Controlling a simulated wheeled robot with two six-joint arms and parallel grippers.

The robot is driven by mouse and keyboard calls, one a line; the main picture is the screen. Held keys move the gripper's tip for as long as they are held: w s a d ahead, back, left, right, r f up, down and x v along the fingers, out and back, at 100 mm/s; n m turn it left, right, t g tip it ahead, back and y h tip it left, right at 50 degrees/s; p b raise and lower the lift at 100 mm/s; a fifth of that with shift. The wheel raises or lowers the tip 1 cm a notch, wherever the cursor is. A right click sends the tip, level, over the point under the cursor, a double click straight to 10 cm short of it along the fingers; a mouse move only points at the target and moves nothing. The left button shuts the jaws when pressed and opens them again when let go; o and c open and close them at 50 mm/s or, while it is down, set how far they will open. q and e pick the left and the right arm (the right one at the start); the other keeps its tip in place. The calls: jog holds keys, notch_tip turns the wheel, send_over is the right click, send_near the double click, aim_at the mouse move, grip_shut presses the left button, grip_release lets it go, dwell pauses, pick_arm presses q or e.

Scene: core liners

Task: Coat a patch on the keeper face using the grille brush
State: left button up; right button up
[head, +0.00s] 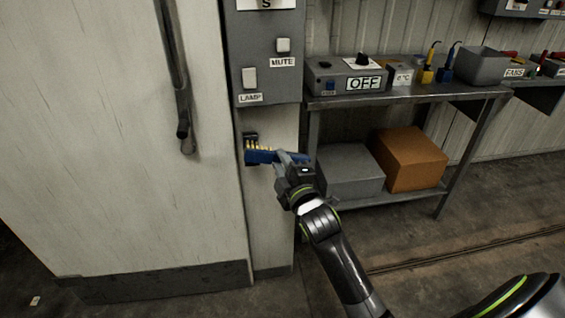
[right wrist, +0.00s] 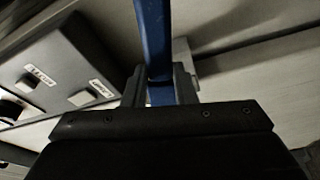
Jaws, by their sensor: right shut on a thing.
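The grille brush (head: 262,157) is blue with pale yellow bristles, seen in the head view in front of the pale post below the grey switch box. My right gripper (head: 289,161) is shut on its blue handle. The handle also shows in the right wrist view (right wrist: 154,40), running up from between the fingers (right wrist: 160,88). A small dark plate on the post, apparently the keeper (head: 250,137), shows just above and behind the bristles. The brush hides most of it, and I cannot tell whether the bristles touch it. My left gripper is not in view.
A large pale door (head: 120,130) with a long dark handle (head: 181,90) stands to the left. The switch box (head: 265,60) has LAMP and MUTE switches. A metal bench (head: 420,92) to the right bears an OFF box (head: 335,72); grey and orange boxes (head: 408,160) sit on its lower shelf.

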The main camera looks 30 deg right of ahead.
jog(key=shift+w+a+p, duration=0.2)
jog(key=shift+w+a, duration=0.1)
jog(key=shift+a, duration=0.6)
jog(key=shift+w+a+p, duration=0.15)
jog(key=shift+w+a, duration=0.1)
jog(key=shift+a, duration=0.65)
jog(key=shift+r+p, duration=0.6)
jog(key=shift+p, duration=0.3)
jog(key=shift+s+d+p, duration=0.15)
jog(key=shift+d+p, duration=0.1)
jog(key=shift+d, duration=0.25)
jog(key=shift+s+d+p, duration=0.15)
jog(key=shift+d+p, duration=0.1)
jog(key=shift+d, duration=0.25)
jog(key=shift+s+d, duration=0.25)
jog(key=shift+d, duration=0.7)
jog(key=shift+p, duration=0.3)
jog(key=p, duration=0.4)
send_near(264, 158)
jog(key=shift+w+d+r, duration=0.1)
jog(key=shift+w+d, duration=0.35)
jog(key=shift+d, duration=0.2)
jog(key=shift+w+d+r, duration=0.1)
jog(key=shift+w+d, duration=0.35)
jog(key=shift+d, duration=0.15)
